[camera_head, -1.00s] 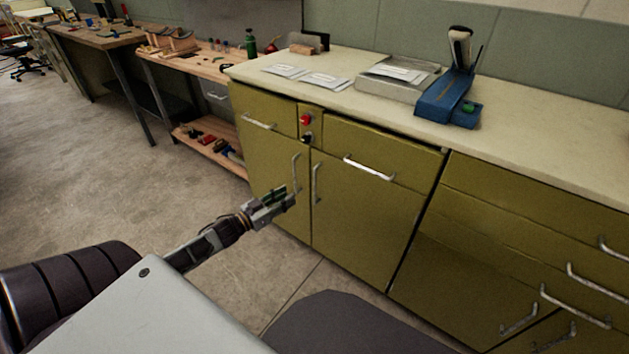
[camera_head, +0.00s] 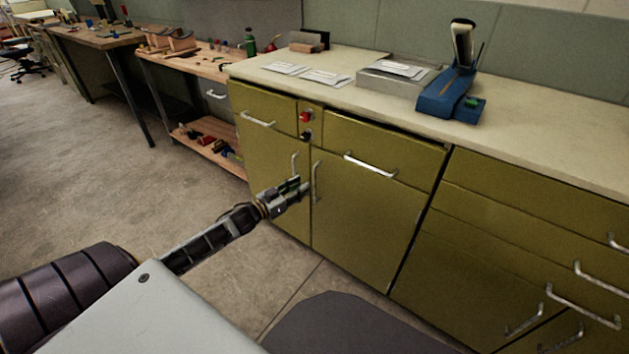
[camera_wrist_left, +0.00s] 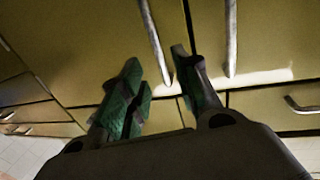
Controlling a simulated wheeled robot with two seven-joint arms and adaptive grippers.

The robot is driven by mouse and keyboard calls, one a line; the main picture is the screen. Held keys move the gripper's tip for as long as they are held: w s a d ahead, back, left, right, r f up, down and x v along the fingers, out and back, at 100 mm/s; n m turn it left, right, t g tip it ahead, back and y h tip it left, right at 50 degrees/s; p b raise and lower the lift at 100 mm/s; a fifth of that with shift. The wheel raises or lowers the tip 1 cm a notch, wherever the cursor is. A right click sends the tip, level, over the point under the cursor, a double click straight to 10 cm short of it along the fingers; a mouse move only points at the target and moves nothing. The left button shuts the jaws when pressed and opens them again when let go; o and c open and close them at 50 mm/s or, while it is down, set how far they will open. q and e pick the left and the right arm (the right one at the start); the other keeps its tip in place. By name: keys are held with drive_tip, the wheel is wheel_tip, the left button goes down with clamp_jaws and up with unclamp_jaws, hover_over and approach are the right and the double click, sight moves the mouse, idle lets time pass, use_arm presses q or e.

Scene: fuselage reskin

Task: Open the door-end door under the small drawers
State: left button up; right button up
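Two olive doors sit side by side under the drawers: a narrow left door (camera_head: 262,158) and a wider right door (camera_head: 365,225). Both look closed. The left door's upright handle (camera_head: 295,163) and the right door's upright handle (camera_head: 316,182) flank the seam. My left gripper (camera_head: 298,188) is at the left door's handle and hides its lower part. In the left wrist view, my left gripper (camera_wrist_left: 160,85) is open. One upright handle (camera_wrist_left: 156,45) shows between its fingertips, contact unclear; the other handle (camera_wrist_left: 231,40) is outside them. My right gripper is not in view.
Above the doors are a left drawer (camera_head: 264,112) and a wider right drawer (camera_head: 385,150), with a red knob (camera_head: 306,117) between them. The pale countertop (camera_head: 560,130) holds a blue tool (camera_head: 452,95). More drawers (camera_head: 530,230) are at right. Floor at left is open.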

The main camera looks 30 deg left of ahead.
use_arm(q)
drive_tip(key=b+x, duration=0.2)
drive_tip(key=x, duration=0.5)
drive_tip(key=shift+w+b, duration=0.25)
drive_tip(key=shift+b, duration=0.1)
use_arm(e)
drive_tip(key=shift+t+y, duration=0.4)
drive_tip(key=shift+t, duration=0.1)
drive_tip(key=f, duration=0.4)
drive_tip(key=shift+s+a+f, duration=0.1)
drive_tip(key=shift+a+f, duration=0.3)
use_arm(q)
drive_tip(key=shift+d, duration=0.1)
drive_tip(key=shift+c, duration=0.5)
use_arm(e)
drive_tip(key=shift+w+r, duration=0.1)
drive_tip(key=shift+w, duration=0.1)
use_arm(q)
clamp_jaws()
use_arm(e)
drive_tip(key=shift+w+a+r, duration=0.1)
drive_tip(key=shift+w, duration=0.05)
